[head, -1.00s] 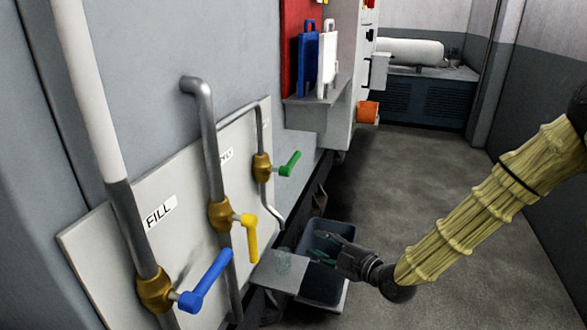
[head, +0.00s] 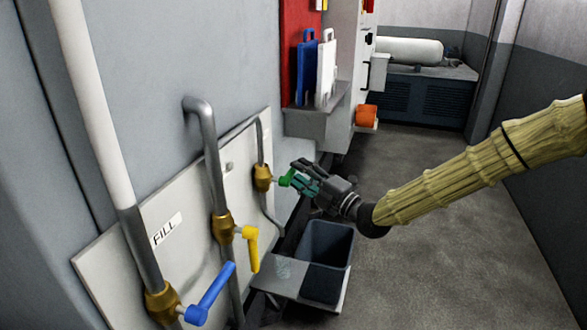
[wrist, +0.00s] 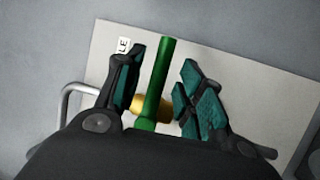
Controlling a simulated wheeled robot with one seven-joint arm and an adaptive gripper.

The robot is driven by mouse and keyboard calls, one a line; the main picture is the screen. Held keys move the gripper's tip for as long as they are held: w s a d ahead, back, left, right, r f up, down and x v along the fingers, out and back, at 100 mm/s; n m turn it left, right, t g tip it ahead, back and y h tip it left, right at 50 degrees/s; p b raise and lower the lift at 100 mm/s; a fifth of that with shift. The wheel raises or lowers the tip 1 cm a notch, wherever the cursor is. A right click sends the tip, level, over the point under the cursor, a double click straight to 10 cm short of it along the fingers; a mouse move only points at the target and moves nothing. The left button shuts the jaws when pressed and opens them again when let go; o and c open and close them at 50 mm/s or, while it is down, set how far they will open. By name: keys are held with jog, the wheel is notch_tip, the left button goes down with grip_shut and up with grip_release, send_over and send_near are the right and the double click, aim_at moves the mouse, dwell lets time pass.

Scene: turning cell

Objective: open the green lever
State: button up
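The green lever (head: 286,178) sits on a brass valve body (head: 262,178) on the far pipe of the white panel. In the wrist view the lever (wrist: 155,80) stands between the two teal-padded fingers of my gripper (wrist: 162,85), with the brass valve (wrist: 152,104) behind it. The fingers are open, with a gap visible on each side of the lever. In the head view my gripper (head: 298,180) reaches the lever from the right and partly hides it. Whether a finger touches the lever I cannot tell.
A yellow lever (head: 250,246) and a blue lever (head: 210,294) stick out on nearer pipes. A shelf (head: 312,122) with blue and white boards is beyond. The floor to the right is clear.

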jog(key=shift+x, duration=1.45)
grip_shut()
